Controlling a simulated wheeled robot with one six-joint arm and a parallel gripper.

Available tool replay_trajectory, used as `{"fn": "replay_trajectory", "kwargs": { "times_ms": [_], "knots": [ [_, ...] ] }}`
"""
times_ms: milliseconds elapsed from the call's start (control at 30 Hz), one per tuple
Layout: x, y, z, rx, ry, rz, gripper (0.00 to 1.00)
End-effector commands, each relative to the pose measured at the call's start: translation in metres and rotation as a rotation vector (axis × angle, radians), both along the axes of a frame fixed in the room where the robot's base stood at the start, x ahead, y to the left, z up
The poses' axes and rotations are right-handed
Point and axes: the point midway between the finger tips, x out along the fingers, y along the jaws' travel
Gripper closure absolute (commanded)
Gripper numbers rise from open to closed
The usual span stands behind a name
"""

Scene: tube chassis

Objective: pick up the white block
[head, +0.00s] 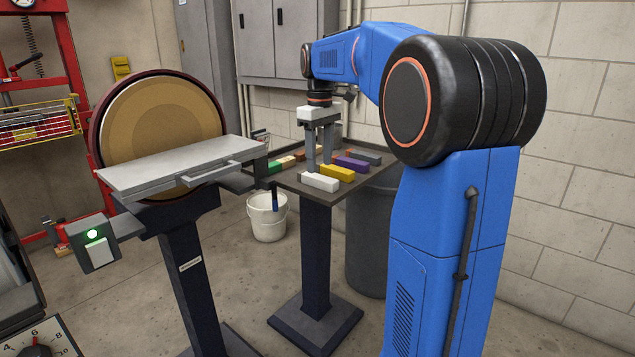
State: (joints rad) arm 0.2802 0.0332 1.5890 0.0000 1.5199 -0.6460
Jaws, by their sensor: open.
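The white block (320,182) lies near the front edge of a small pedestal table (294,183), on its top. My gripper (319,167) points straight down over the table, with its two grey fingers spread apart and nothing seen between them. The fingertips appear just behind the white block in the picture. I cannot tell exactly how high they are above the tabletop.
A green block (274,168) and others lie at the left. A disc sander's table (180,165) stands close on the left. A bucket (267,220) is on the floor.

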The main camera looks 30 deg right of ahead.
Motion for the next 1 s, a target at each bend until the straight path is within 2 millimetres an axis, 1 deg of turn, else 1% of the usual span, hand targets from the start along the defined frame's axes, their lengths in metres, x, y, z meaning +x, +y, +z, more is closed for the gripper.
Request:
{"fn": "replay_trajectory", "kwargs": {
  "times_ms": [67,300,400,500,700,767,800,900,1000],
  "knots": [
    [0.000,0.000,-0.006,0.001,0.001,0.000,0.52],
    [-0.001,-0.002,-0.039,0.001,0.001,0.000,0.52],
    [-0.001,-0.002,-0.047,0.001,0.001,0.000,0.52],
    [-0.001,-0.002,-0.050,0.000,0.000,0.000,0.52],
    [-0.001,-0.002,-0.050,0.000,0.000,0.000,0.52],
    [-0.001,-0.002,-0.050,0.000,0.000,0.000,0.66],
    [-0.001,-0.002,-0.050,0.000,0.000,0.000,0.75],
    [-0.001,-0.002,-0.050,0.000,0.000,0.000,0.96],
    [-0.001,-0.002,-0.050,-0.001,-0.001,0.000,0.96]
  ]
}}
